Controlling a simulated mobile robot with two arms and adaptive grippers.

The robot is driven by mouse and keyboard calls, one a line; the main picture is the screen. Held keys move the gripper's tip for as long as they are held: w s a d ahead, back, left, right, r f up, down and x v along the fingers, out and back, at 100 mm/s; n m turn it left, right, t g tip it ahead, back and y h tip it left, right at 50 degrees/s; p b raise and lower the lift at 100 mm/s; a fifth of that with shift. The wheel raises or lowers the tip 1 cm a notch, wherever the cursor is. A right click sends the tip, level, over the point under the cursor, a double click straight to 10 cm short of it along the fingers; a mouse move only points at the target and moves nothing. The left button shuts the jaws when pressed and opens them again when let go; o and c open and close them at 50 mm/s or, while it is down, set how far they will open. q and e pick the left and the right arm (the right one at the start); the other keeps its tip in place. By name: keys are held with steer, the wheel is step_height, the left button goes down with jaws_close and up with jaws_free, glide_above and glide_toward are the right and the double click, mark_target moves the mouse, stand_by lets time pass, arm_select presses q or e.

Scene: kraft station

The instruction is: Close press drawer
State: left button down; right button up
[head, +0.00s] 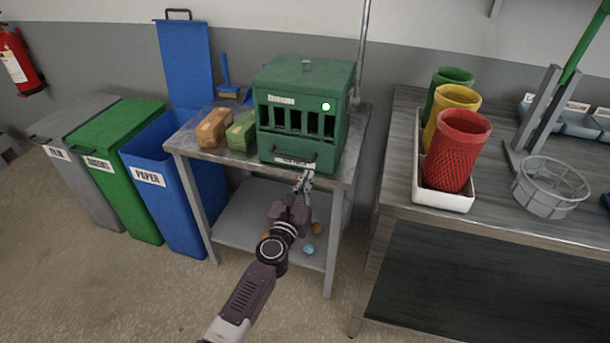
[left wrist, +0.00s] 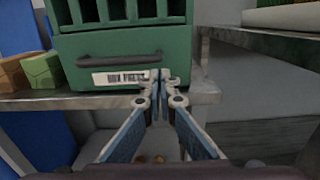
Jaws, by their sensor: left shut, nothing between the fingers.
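The green press (head: 305,105) stands on a small metal table, with a grille of upright slots in its front and a lit spot at the upper right. Its drawer (head: 288,153) is the lower front panel, with a dark bar handle and a white label; it looks flush or nearly so with the body. In the left wrist view the drawer front (left wrist: 180,55) fills the upper middle. My left gripper (head: 304,178) is shut and empty, its fingertips (left wrist: 160,75) at the drawer's lower edge beside the label. I cannot tell whether they touch. My right gripper is not in view.
The metal table (head: 200,155) also holds a brown block (head: 213,128) and a green block (head: 241,131) left of the press. Blue (head: 160,180) and green bins stand at left. A counter (head: 400,160) with coloured mesh cups (head: 457,150) stands at right, across a gap.

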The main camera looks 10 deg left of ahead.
arm_select(q)
steer(key=s, duration=0.7)
steer(key=s+d+f+m+g+h, duration=0.1)
steer(key=s+f+m+g, duration=0.2)
steer(key=s+f+m, duration=0.65)
steer(key=s+f+m+g, duration=0.3)
steer(key=s+f+m, duration=0.1)
steer(key=f, duration=1.1)
steer(key=s+d+f+m+g+h, duration=0.1)
steer(key=s+f+m+g, duration=0.2)
steer(key=s+f+m, duration=0.65)
steer(key=s+a+f+m+g+y, duration=0.1)
steer(key=s+f+m, duration=0.4)
steer(key=s, duration=0.5)
steer(key=s+a+f+m+g, duration=0.4)
steer(key=s+f, duration=0.4)
steer(key=s, duration=0.3)
steer(key=s+a+f+m+g+y, duration=0.1)
steer(key=s+a+f+m+g, duration=0.2)
steer(key=s+f+m, duration=0.3)
steer(key=s, duration=0.4)
steer(key=shift+s+f+y+p, duration=0.15)
steer(key=shift+s+y+p, duration=0.15)
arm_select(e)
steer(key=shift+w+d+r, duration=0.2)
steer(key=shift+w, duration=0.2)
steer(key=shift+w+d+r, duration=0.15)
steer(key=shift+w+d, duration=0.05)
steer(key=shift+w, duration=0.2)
